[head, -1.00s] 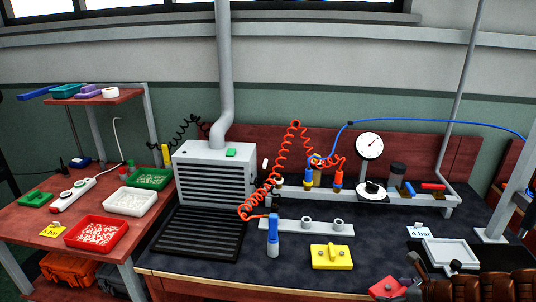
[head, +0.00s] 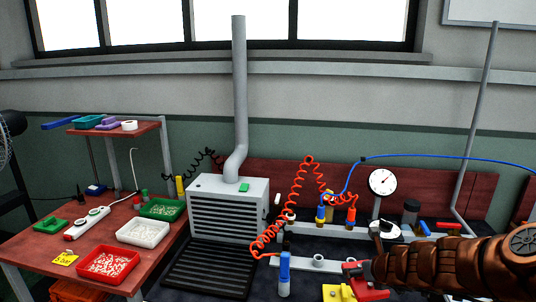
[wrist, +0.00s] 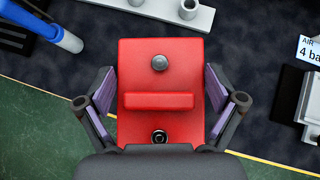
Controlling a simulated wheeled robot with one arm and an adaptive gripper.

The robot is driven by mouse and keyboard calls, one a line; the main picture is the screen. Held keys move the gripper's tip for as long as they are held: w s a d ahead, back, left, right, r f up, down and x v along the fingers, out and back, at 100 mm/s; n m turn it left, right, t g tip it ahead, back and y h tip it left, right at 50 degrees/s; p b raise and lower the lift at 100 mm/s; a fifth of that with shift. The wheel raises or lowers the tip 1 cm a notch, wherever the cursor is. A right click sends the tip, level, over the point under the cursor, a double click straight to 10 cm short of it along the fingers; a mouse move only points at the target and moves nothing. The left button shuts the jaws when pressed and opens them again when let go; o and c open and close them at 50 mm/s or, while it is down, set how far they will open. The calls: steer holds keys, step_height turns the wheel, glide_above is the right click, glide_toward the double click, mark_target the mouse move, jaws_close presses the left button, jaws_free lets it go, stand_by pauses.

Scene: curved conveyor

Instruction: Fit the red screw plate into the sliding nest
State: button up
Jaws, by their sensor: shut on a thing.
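The red screw plate (wrist: 135,75) fills the middle of the wrist view. It has a raised red bar across it, a grey screw head above the bar and a dark-ringed screw below. My gripper (wrist: 160,85) is shut on the plate, with one purple-padded finger at each side. In the head view the red plate (head: 365,286) shows at the end of my arm, beside a yellow plate (head: 332,293). A pale tray-like fixture (wrist: 312,112), possibly the sliding nest, is cut off at the wrist view's right edge. My arm hides that area in the head view.
A blue-handled tool (head: 284,273) stands left of the yellow plate, under a coiled red hose (head: 300,190). A grey bar with rings (head: 325,265) lies behind. A "4 bar" card (wrist: 311,50) is at the right. Dark bench surface (wrist: 255,75) shows right of the plate.

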steer(key=w+a+r+m+h+p, duration=0.1)
steer(key=a+r, duration=0.3)
steer(key=a, duration=0.4)
steer(key=shift+w+a+m, duration=0.25)
steer(key=shift+a+m, duration=0.05)
steer(key=shift+a, duration=0.1)
steer(key=shift+w+r, duration=0.1)
stand_by(0.6)
steer(key=shift+d, duration=0.1)
